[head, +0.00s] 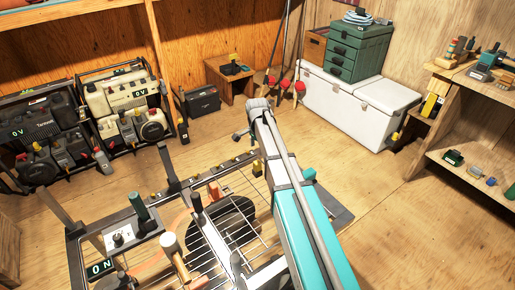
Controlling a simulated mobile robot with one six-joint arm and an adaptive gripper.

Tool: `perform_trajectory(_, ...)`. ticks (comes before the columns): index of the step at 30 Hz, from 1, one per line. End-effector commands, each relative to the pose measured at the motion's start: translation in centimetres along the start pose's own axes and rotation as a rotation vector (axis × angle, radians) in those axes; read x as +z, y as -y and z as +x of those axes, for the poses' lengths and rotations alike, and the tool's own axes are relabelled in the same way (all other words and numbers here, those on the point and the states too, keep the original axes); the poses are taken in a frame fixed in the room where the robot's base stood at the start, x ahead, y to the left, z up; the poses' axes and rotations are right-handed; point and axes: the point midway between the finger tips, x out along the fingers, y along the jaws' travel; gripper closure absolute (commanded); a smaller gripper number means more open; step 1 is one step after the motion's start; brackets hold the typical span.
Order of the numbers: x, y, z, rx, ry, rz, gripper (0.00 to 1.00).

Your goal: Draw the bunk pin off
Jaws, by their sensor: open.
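I cannot tell for certain which part is the bunk pin. Several upright parts stand at a low dark metal frame (75,238) with a wire grid: a green-topped post (140,207), a dark rod with a pale top (197,203) and a wooden-headed piece (169,242). My arm reaches up from the lower right across the frame's right side, with a grey joint at its far end. I cannot make out any gripper fingers. My arm hides part of the frame behind it.
Generators (128,110) stand at the left wall. A black box (201,101) and small wooden stand (229,84) are at the back. A white chest (345,103) carries a green drawer box (360,48). Wooden shelves are at right. Floor (400,225) is clear at right.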

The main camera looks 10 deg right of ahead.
Motion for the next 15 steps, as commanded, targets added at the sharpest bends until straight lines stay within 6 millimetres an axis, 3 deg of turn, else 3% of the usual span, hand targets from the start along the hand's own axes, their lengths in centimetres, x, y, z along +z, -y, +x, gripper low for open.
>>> perform_trajectory(15,-0.1,0.0,4.5,0.000,0.000,0.001,0.17)
